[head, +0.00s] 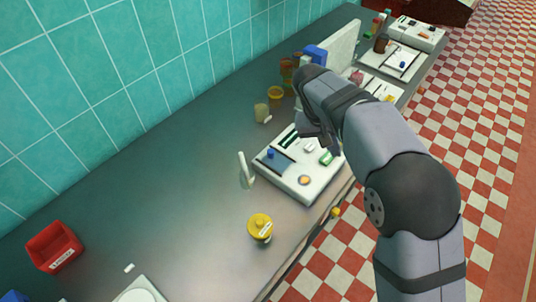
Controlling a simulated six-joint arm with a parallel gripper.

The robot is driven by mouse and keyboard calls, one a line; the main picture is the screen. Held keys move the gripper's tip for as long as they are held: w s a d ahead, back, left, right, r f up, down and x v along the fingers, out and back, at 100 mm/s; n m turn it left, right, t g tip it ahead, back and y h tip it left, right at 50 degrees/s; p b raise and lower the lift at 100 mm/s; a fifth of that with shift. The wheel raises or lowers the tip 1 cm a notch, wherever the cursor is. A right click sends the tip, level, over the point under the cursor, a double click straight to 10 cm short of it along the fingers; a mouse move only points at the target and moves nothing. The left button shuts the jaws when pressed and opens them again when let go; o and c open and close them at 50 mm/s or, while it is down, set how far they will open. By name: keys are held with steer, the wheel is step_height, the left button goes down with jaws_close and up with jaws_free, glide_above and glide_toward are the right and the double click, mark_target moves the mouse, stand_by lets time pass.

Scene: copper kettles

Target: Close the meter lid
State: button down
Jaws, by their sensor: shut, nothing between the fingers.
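A white panel box (305,186) stands on the grey counter, below and left of my gripper. Its top carries a small blue part (270,154), green-and-white parts (326,157) and an orange disc (304,180). A thin white upright piece (245,168) stands at the box's left side; I cannot tell whether it is the meter lid or whether it is attached. My gripper (333,146) is over the back right part of the box, shut and empty. It is small and partly hidden by my arm, and I cannot tell whether it touches anything. The arm also covers the box's far right corner.
A yellow round object with a label (260,228) stands in front of the box. A beige cup (261,112) and amber jar (275,97) stand behind. A red bin (54,246) is at far left. The counter's left middle is clear; tiled wall (90,90) behind.

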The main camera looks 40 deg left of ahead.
steer(key=s+a+t, duration=0.1)
steer(key=s+a, duration=0.3)
steer(key=a, duration=0.3)
steer(key=s+a+f+n+t+y+b, duration=0.1)
steer(key=s+a, duration=0.4)
steer(key=a, duration=0.2)
steer(key=s+a+f+t+b, duration=0.1)
steer(key=s+a, duration=0.3)
steer(key=a, duration=0.2)
steer(key=shift+s+a+f+n+y, duration=0.25)
steer(key=shift+s+a+n+y, duration=0.05)
steer(key=shift+a, duration=0.1)
steer(key=shift+p+x, duration=1.8)
steer(key=shift+x, duration=3.25)
steer(key=shift+w+d+r, duration=0.1)
steer(key=shift+w+r, duration=0.05)
steer(key=shift+r, duration=0.05)
steer(key=b, duration=0.7)
glide_above(285, 180)
steer(key=shift+w, duration=0.1)
steer(key=shift+d+f, duration=0.1)
steer(key=p+v, duration=0.3)
steer(key=v, duration=0.7)
steer(key=shift+a, duration=0.25)
